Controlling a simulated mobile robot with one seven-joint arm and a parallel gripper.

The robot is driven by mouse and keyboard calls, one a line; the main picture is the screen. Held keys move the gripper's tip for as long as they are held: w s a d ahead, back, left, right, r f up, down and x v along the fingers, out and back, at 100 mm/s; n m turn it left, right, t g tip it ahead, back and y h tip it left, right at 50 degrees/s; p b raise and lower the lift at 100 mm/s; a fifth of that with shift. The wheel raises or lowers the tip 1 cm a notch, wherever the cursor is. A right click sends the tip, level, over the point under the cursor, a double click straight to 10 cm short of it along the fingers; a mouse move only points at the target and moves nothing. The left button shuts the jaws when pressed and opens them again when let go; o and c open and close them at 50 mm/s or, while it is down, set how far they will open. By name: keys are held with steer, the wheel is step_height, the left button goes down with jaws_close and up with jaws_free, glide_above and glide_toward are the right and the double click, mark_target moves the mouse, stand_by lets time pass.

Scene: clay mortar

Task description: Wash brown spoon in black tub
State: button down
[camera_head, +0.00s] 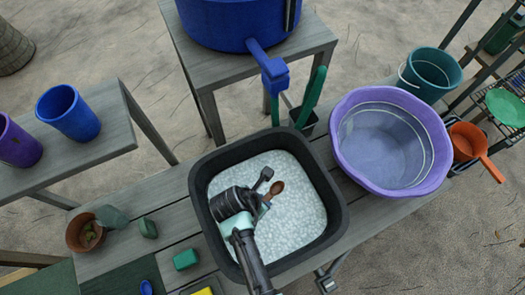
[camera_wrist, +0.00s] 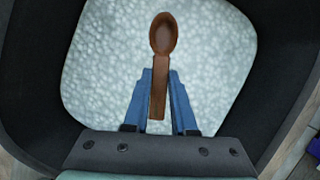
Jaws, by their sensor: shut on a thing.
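The brown spoon (camera_wrist: 163,50) is held by its handle between the blue fingers of my gripper (camera_wrist: 160,92) in the wrist view. Its bowl points away from the gripper. The spoon (camera_head: 277,187) and my gripper (camera_head: 265,198) also show in the head view, over the foamy contents of the black tub (camera_head: 200,185). The tub's dark wall (camera_wrist: 25,80) surrounds the pale foam in the wrist view. I cannot tell whether the spoon touches the foam. My arm hides part of the tub's front.
A purple basin (camera_head: 440,140) stands right of the tub. A blue barrel with a tap (camera_head: 272,75) is behind it. Green-handled tools in a dark cup (camera_head: 304,118) stand at the tub's back edge. Green blocks (camera_head: 186,259) and a brown pot (camera_head: 80,232) are left.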

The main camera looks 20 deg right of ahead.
steer(key=shift+f+b, duration=4.65)
steer(key=shift+b, duration=0.05)
steer(key=shift+f, duration=0.15)
steer(key=shift+f, duration=0.35)
steer(key=shift+f, duration=0.1)
steer(key=shift+r+p, duration=0.2)
steer(key=shift+p, duration=0.2)
